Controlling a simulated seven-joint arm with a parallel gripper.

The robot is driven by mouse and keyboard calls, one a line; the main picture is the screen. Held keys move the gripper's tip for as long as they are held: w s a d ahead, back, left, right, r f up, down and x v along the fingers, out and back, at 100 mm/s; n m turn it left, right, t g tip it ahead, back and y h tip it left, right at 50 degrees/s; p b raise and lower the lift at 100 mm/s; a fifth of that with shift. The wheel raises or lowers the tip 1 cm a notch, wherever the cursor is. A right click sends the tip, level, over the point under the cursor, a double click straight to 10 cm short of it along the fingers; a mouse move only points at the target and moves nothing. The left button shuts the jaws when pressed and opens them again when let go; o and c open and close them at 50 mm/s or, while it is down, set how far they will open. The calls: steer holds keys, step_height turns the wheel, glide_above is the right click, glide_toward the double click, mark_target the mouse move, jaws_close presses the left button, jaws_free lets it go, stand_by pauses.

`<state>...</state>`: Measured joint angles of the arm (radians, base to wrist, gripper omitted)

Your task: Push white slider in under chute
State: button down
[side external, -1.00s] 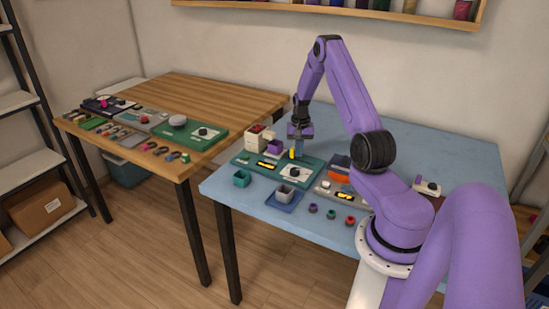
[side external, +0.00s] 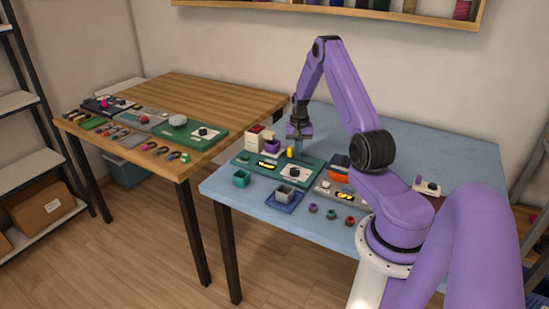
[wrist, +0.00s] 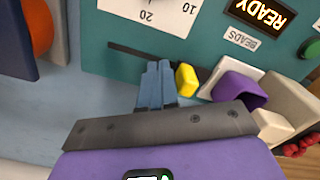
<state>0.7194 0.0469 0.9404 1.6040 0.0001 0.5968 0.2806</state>
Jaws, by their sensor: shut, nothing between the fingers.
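My gripper (wrist: 155,85) is shut and empty, its blue fingers together and pointing down at the far edge of the teal panel; in the side view (side external: 297,150) it is over the back of the blue table. A yellow block (wrist: 187,79) is just right of the fingertips in the wrist view; whether they touch is unclear. Right of it is the white slider (wrist: 214,74), bearing a purple cup (wrist: 240,87). The white chute housing (wrist: 290,100) stands beside the cup. In the side view the housing (side external: 254,137) is left of my gripper. The slider's far end is partly hidden.
The teal panel (wrist: 205,45) has a dark slot, a dial and a lit READY display (wrist: 258,14). A teal cup (side external: 241,178) and a grey cup (side external: 289,190) stand in front of the panel.

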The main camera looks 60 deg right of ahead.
steer(key=shift+s+r, duration=0.1)
steer(key=shift+s, duration=0.15)
step_height(320, 180, up, 11)
stand_by(0.8)
steer(key=w+a+r+n, duration=0.2)
steer(key=a+n, duration=0.1)
steer(key=a, duration=0.4)
steer(key=w+a+r+n, duration=0.2)
steer(key=w+a, duration=0.1)
steer(key=a, duration=0.5)
steer(key=s+a+r+n, duration=0.2)
steer(key=a+n, duration=0.1)
steer(key=a, duration=0.5)
steer(key=s+a+r+n, duration=0.2)
steer(key=a+n, duration=0.2)
steer(key=a, duration=0.5)
steer(key=s+a+r+n, duration=0.2)
steer(key=s+a+n, duration=0.4)
steer(key=s+a, duration=0.5)
steer(key=s+n, duration=0.6)
steer(key=s, duration=0.7)
steer(key=shift+s+a+f+n, duration=0.25)
steer(key=shift+s+n, duration=0.05)
steer(key=shift+s, duration=0.1)
